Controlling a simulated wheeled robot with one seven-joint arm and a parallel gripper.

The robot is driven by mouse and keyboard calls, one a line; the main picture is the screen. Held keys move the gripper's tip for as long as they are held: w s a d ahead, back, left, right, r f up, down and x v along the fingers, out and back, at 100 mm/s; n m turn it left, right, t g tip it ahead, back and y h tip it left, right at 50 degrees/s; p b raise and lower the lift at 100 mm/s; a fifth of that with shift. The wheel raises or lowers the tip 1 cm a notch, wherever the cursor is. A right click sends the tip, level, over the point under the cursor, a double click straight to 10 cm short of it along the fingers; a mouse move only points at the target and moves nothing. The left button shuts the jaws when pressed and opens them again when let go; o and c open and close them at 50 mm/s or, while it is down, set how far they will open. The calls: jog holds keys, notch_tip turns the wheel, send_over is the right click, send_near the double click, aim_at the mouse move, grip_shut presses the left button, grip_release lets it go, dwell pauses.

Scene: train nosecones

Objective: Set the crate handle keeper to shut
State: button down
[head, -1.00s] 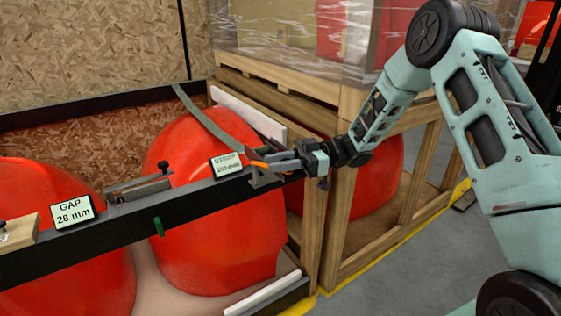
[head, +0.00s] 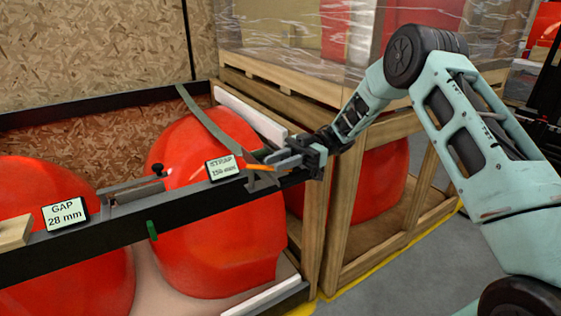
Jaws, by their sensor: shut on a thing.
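My gripper (head: 279,163) is at the right end of the crate's dark top rail (head: 210,200). It is shut on a thin orange handle (head: 258,167), whose tip sticks out to the left of the jaws. A small grey bracket (head: 262,181) sits on the rail just below the handle. A grey metal piece with a black knob (head: 157,169) lies on the rail further left. I cannot tell for certain which part is the keeper. The jaws hide the gripped part of the handle.
A STRAP sign (head: 222,168) and a GAP 28 mm sign (head: 65,213) stand on the rail. A grey strap (head: 210,120) slopes over a red nosecone (head: 215,235). A wooden frame (head: 345,220) stands close on the right. Grey floor (head: 405,265) is clear in front.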

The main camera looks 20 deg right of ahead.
jog(key=c, duration=1.2)
grip_release()
jog(key=shift+o, duration=0.2)
jog(key=shift+d, duration=0.1)
jog(key=b+v, duration=0.2)
jog(key=v, duration=1)
